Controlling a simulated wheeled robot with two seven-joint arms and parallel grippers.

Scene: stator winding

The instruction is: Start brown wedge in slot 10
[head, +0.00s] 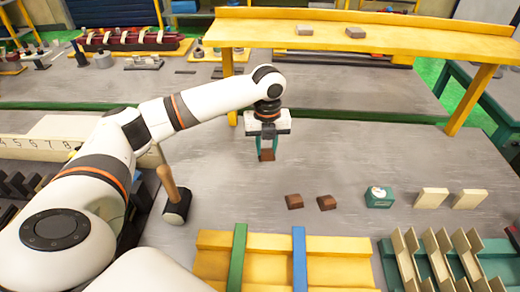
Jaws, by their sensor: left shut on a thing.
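My left gripper (268,147) is over the middle of the grey bench, pointing down. It is shut on a brown wedge (268,155), which sits between its fingertips. Two more brown wedges (294,201) and (326,203) lie on the bench to the right and nearer. A numbered cream piece (40,146) with digits including 5, 6, 7 and 8 stands at the left edge, above dark slots (22,185). My left arm hides part of this slotted piece, and slot 10 cannot be made out. My right gripper is not in view.
A mallet (175,205) stands beside my left arm. A green block (379,197) and two cream pieces (431,198) are at right. A yellow fixture (340,265) and green rack (455,265) line the front. A yellow shelf (370,35) spans the back.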

